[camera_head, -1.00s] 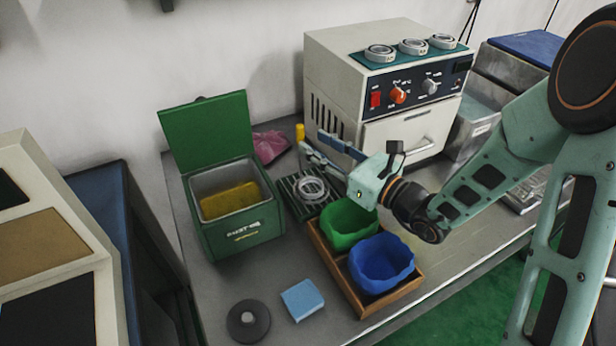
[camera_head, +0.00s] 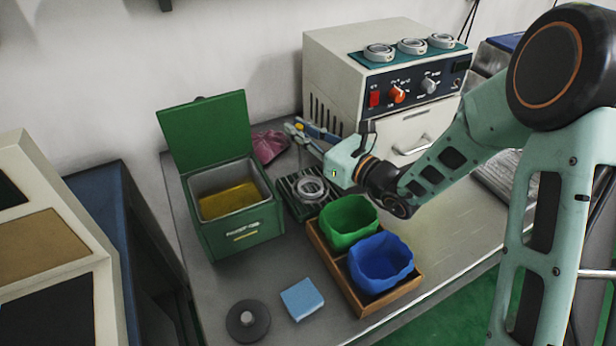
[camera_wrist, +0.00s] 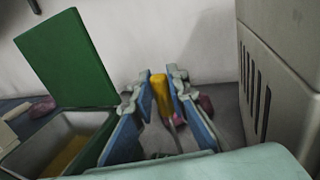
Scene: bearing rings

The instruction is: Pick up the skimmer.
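The skimmer appears to be the tool with an upright yellow handle (camera_wrist: 161,94) and a thin grey shaft below it. In the wrist view the handle shows between my fingers, near their tips. My gripper (camera_wrist: 158,88) is open, with a blue-padded finger on each side and gaps beside the handle. In the head view my gripper (camera_head: 306,127) reaches toward the wall, behind the slatted rack and left of the beige machine. There the handle is mostly hidden by the fingers. The skimmer's lower end is not clearly visible.
The green box (camera_head: 238,225) with raised lid and yellow contents stands left. The beige machine (camera_head: 334,75) stands close on the right. A ring lies on the slatted rack (camera_head: 297,204). Green (camera_head: 348,235) and blue (camera_head: 381,275) bowls sit in a wooden tray. A pink cloth (camera_head: 269,146) lies behind.

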